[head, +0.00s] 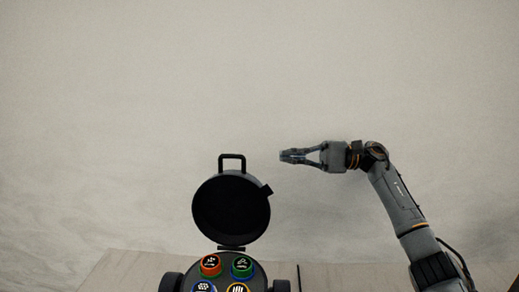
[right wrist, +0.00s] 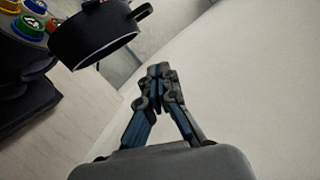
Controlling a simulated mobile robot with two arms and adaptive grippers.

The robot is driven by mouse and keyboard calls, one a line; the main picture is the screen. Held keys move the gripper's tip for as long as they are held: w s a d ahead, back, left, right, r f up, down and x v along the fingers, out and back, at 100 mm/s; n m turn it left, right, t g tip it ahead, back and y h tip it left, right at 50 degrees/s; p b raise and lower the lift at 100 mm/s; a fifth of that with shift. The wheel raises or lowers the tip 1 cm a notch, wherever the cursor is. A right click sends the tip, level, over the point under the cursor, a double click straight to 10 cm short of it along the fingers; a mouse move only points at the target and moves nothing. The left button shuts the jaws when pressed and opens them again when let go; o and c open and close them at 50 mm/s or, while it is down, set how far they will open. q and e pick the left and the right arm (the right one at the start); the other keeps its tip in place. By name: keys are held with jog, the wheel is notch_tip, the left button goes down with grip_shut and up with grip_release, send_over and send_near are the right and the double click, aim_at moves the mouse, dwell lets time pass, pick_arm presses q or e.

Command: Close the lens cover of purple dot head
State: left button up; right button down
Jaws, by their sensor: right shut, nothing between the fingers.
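A round black lens cover (head: 231,208) with a handle on top stands open, upright, behind the black head (head: 262,278). The cover also shows in the right wrist view (right wrist: 92,38), at the upper left. The head's face carries several round coloured pieces, among them a red-and-green one (head: 210,266) and a green one (head: 242,267). I cannot make out a purple dot. My left gripper is out of view.
Dark rounded parts (head: 171,282) flank the head at the bottom edge of the head view. A pale wooden surface (head: 118,272) lies around it. A plain light wall (head: 120,90) fills the background. The space around the right gripper is clear.

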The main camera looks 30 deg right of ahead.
jog(key=a+r+p, duration=0.2)
jog(key=a+p, duration=0.7)
jog(key=a, duration=0.2)
jog(key=shift+w+a+r, duration=0.2)
jog(key=shift+w+r, duration=0.15)
